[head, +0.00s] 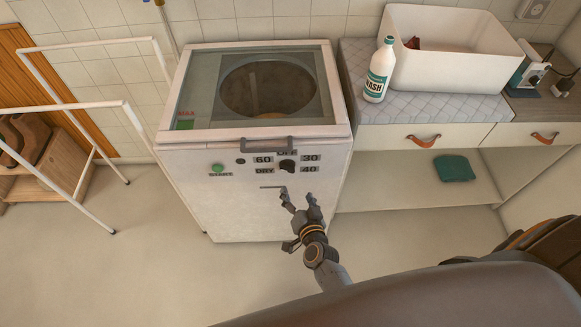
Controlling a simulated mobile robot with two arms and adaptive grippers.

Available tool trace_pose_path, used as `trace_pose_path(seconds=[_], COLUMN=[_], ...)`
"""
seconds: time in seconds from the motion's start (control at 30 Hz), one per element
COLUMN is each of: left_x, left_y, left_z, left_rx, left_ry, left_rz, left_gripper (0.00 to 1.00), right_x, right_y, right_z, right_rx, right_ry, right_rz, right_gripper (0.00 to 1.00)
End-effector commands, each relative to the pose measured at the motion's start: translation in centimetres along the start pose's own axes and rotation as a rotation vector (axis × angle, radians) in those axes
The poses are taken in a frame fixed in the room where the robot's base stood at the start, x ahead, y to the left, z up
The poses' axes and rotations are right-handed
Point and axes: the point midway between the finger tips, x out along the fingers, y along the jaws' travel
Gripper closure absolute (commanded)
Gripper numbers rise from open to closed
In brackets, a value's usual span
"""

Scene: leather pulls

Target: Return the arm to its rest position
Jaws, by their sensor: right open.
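My right gripper (289,220) is open and empty in the head view. It is in front of the white washing machine (240,200), below the machine's dial (287,167). I cannot tell whether it touches the machine's front. My right arm reaches up to it from the lower middle of the view. My left gripper is not in view.
The machine has a closed glass lid and a green start button (217,169). A drying rack (120,105) stands at left. At right, a counter with leather-pull drawers (397,139) bears a wash bottle (378,75) and a white tub (450,60).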

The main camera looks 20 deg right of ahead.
Motion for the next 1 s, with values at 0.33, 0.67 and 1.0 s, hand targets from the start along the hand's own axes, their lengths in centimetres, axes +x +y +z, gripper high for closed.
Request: trace_pose_path(seconds=[0.33,0.67,1.0], left_x=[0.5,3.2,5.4], left_y=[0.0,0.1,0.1], left_z=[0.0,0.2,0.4], left_rx=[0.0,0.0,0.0], left_ry=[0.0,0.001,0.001], left_rz=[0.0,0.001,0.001], left_gripper=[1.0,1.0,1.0], right_x=[-0.2,-6.6,-20.1], right_y=[1.1,12.3,28.1], right_z=[2.8,21.7,33.2], right_rx=[-0.041,-0.348,-0.654], right_ry=[-0.059,-0.534,-1.02], right_rz=[-0.001,0.021,0.108], right_gripper=[0.29,0.29,0.29])
